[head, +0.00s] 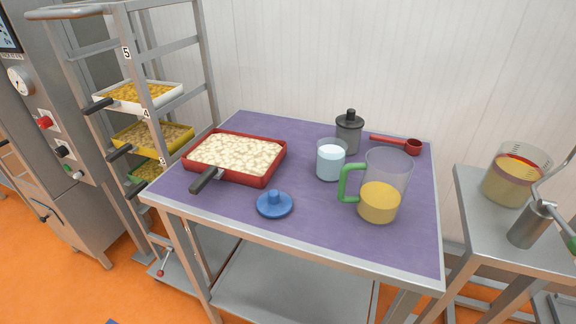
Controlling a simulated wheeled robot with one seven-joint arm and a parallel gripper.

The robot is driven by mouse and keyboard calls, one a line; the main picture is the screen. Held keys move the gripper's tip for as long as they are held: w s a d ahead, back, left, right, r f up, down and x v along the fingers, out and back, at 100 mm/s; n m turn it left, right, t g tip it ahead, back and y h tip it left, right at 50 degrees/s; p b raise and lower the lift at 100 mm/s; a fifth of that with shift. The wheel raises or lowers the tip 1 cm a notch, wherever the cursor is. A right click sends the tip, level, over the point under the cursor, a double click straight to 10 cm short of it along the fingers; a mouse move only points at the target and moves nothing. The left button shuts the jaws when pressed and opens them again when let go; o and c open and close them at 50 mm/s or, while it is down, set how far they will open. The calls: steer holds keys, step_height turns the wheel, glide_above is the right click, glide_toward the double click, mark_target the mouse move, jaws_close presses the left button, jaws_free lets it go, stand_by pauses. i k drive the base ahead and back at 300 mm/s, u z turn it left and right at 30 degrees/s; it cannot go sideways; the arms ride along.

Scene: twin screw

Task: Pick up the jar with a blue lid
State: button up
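A blue lid with a knob (274,204) lies on the purple table top near its front edge, apart from any jar. A clear glass jar (331,161) with pale blue-white contents stands upright to the right of and behind the lid, and no lid shows on it. A dark grey jar with a black lid (349,132) stands just behind the glass jar. My gripper is not in view.
The table (300,232) also holds a red tray of pale food (236,156), a clear jug with a green handle (380,190) close right of the glass jar, and a red scoop (400,144). A tray rack (207,75) stands left, a side table (476,206) right.

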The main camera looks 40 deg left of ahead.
mark_target(330, 160)
steer(key=u, duration=1.35)
steer(key=k, duration=0.4)
steer(key=i, duration=1.05)
steer(key=z, duration=0.4)
